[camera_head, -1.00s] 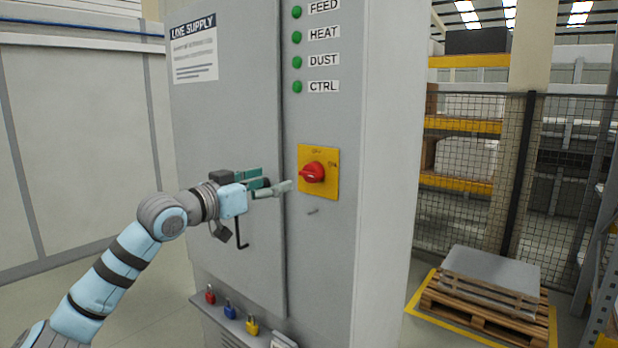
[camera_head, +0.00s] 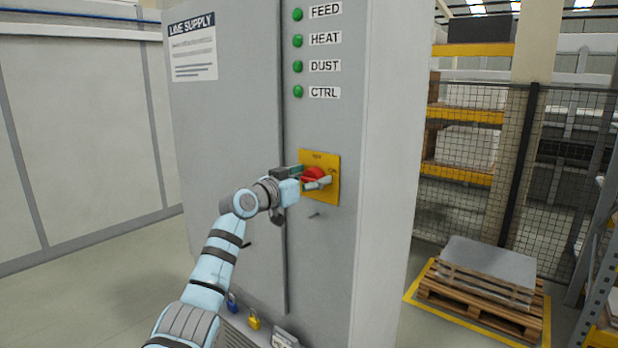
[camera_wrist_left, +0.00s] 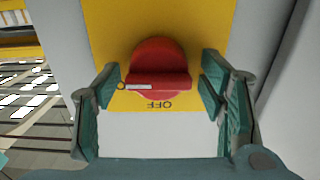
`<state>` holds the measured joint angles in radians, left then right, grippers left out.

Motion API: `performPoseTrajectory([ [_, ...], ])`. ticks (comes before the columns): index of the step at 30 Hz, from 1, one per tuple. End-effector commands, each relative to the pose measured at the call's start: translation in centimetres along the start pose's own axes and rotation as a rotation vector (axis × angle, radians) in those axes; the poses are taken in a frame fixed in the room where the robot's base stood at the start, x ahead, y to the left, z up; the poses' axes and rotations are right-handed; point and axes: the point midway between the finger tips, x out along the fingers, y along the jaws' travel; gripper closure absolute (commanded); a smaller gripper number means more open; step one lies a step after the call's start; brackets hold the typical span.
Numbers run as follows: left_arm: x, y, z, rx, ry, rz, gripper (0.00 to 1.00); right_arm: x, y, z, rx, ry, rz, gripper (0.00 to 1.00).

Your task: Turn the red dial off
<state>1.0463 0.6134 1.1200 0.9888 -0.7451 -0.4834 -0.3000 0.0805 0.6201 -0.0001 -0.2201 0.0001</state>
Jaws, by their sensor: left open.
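The red dial (camera_head: 313,174) sits on a yellow plate (camera_head: 332,194) on the front of a grey cabinet. In the left wrist view the dial (camera_wrist_left: 158,62) has its grip bar lying sideways, with a white mark at the bar's left end, away from the upside-down OFF lettering below. My left gripper (camera_head: 311,180) is at the dial in the head view, covering part of it. In the wrist view the left gripper (camera_wrist_left: 160,83) is open, with one finger on each side of the bar and gaps between. My right gripper is not in view.
The cabinet (camera_head: 235,120) has several green lights (camera_head: 298,66) above the dial and a small peg (camera_head: 314,215) below it. Blue and yellow padlocks (camera_head: 253,319) hang low on the cabinet. A pallet (camera_head: 470,296) stands on the floor at right, before a mesh fence.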

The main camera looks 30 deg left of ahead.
Motion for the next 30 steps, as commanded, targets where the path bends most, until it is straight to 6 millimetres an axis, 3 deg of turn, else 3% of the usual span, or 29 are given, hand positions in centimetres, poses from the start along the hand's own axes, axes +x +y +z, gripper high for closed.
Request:
performPoseTrajectory([
  [2, 0.0, 0.0, 0.0, 0.000, 0.000, 0.000, 0.46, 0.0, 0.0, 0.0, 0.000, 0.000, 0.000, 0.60],
  [9, 0.0, 0.0, 0.0, 0.000, 0.000, 0.000, 0.84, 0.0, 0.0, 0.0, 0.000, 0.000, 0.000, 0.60],
  [20, 0.0, -0.1, 0.0, -0.048, -0.001, 0.000, 0.85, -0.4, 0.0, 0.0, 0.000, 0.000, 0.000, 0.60],
  [30, 0.0, -0.2, -0.1, -0.267, -0.003, 0.000, 0.85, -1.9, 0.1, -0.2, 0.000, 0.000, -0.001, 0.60],
])
